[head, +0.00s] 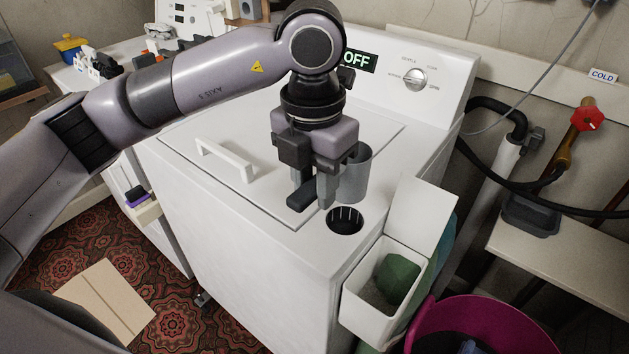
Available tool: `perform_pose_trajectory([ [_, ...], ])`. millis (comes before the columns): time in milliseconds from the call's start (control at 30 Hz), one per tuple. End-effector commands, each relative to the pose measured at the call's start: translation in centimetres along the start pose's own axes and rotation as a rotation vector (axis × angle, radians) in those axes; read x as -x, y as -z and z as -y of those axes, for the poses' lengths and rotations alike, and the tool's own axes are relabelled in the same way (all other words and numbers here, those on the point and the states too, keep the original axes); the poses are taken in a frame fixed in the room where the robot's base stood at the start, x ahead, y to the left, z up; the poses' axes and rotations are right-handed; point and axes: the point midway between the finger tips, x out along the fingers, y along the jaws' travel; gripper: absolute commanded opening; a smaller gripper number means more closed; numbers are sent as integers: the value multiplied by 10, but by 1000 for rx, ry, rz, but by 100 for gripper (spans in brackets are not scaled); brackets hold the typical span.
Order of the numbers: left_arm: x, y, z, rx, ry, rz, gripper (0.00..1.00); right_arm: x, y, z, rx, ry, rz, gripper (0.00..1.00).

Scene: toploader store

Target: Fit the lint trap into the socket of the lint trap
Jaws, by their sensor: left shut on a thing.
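The lint trap (356,176) is a grey, upright cylinder in the head view. My left gripper (322,184) points down and is shut on it, with the trap on the gripper's right side. The trap is above the washer's top, behind the socket and slightly to its right in the picture. The socket of the lint trap (345,221) is a dark round hole with pale ribs inside, near the front right corner of the white top. The socket's mouth is uncovered. The fingers partly hide the trap's near side. My right gripper is not in view.
The washer's closed lid with a white handle (224,160) lies left of the gripper. A white bin (372,318) with a raised lid and green contents hangs at the right side. A magenta tub (487,325) stands below it. The control panel (430,75) rises behind.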

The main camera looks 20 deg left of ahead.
Motion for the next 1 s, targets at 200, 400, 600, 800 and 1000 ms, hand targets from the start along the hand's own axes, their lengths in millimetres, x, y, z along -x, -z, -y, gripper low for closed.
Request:
perform_pose_trajectory([
  [200, -15, 1, 0, 1, 0, 2, 0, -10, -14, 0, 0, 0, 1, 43],
  [400, -38, 1, 0, 0, -1, 2, 0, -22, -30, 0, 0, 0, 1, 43],
  [600, -56, 1, 0, 0, -1, 2, 0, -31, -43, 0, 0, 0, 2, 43],
  [800, -59, 1, 0, 0, 0, 3, 0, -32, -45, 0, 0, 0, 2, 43],
  [1000, -58, 1, 0, 0, 0, 2, 0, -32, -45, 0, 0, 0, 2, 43],
])
